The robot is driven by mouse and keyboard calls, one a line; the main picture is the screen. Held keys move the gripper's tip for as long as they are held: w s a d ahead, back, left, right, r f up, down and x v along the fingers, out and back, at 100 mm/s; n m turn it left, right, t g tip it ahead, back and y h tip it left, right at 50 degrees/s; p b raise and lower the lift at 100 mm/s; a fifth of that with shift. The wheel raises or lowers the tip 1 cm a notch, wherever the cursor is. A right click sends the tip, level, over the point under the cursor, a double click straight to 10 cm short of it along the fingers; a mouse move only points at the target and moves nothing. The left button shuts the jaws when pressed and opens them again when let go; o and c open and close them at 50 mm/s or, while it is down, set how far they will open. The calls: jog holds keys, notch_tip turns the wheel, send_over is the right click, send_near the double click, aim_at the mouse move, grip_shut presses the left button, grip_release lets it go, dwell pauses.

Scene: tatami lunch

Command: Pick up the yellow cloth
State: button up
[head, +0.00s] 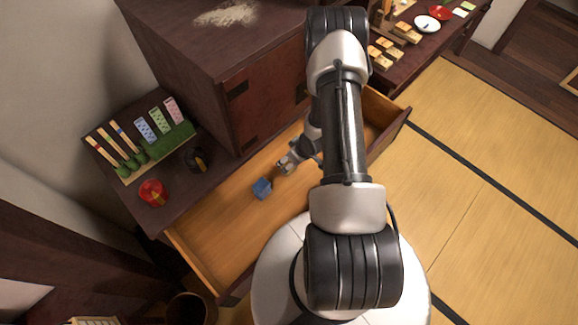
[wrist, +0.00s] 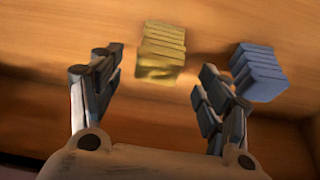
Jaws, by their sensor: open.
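In the wrist view, the yellow cloth (wrist: 161,53) is a small folded block on the wooden floor of the open drawer. My gripper (wrist: 158,75) is open, with one finger on each side of the cloth's line. In the head view my gripper (head: 284,165) is low inside the drawer (head: 215,225), and I cannot make out the cloth there. A blue folded cloth (wrist: 258,73) lies to the right of the yellow one; it also shows in the head view (head: 262,188).
The drawer walls surround my gripper. The dark cabinet (head: 215,70) stands behind it. A side shelf at left holds a red round item (head: 152,192), a dark item (head: 197,159) and a rack of colored strips (head: 155,150). A table with food blocks (head: 388,50) is at top right.

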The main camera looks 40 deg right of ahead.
aim_at(289, 162)
jog(key=b+x, duration=0.2)
jog(key=x, duration=0.3)
jog(key=shift+f, duration=0.1)
jog(key=shift+s, duration=0.1)
jog(key=c, duration=1.2)
jog(key=shift+o, duration=0.2)
